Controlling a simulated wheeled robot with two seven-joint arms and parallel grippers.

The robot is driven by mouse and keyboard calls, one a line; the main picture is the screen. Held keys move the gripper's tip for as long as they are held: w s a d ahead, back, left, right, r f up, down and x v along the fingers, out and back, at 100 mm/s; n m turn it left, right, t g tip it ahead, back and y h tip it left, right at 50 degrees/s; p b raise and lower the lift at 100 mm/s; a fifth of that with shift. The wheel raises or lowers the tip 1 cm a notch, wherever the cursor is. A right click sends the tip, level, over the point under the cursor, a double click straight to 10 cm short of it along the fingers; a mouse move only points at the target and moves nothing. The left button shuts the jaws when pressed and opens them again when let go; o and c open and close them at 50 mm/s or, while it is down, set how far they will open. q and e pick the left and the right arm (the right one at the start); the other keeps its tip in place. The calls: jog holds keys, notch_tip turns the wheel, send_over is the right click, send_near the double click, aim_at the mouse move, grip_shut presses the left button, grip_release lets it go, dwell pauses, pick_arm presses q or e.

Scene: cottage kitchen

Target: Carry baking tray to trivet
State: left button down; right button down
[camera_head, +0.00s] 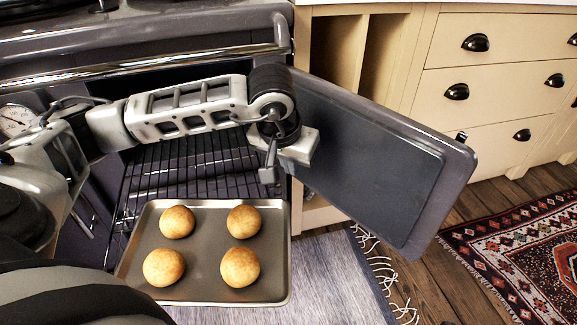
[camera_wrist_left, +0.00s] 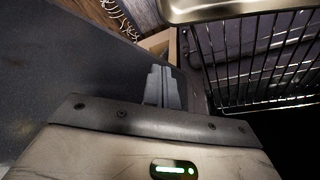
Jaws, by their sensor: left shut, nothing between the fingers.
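The baking tray (camera_head: 206,266) is a grey metal sheet with several round golden buns on it. It lies at the front end of the pulled-out oven rack (camera_head: 190,165), in front of the oven opening. A corner of the tray (camera_wrist_left: 225,8) also shows at the top of the left wrist view. My left gripper (camera_head: 269,176) is shut and empty, above and behind the tray's right side, beside the open oven door (camera_head: 370,160). Its closed fingers (camera_wrist_left: 162,88) show in the left wrist view, close to the door's inner face. No trivet and no right gripper are visible.
The oven door swings open to the right and stands out over the floor. A grey fringed rug (camera_head: 335,275) lies below the tray, and a patterned red rug (camera_head: 530,250) lies at the right. Cream drawers (camera_head: 490,75) line the back right.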

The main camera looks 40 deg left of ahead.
pick_arm(q)
jog(key=f, duration=0.1)
jog(key=s+f+b, duration=0.1)
jog(key=f, duration=0.1)
jog(key=s+f, duration=0.1)
jog(key=f, duration=0.1)
jog(key=shift+d+f+b, duration=0.15)
jog(key=shift+d+b, duration=0.1)
jog(key=shift+b, duration=0.05)
pick_arm(e)
jog(key=shift+a+r+t+y, duration=0.3)
jog(key=shift+r+t+y, duration=0.1)
pick_arm(q)
jog(key=shift+s+d, duration=0.1)
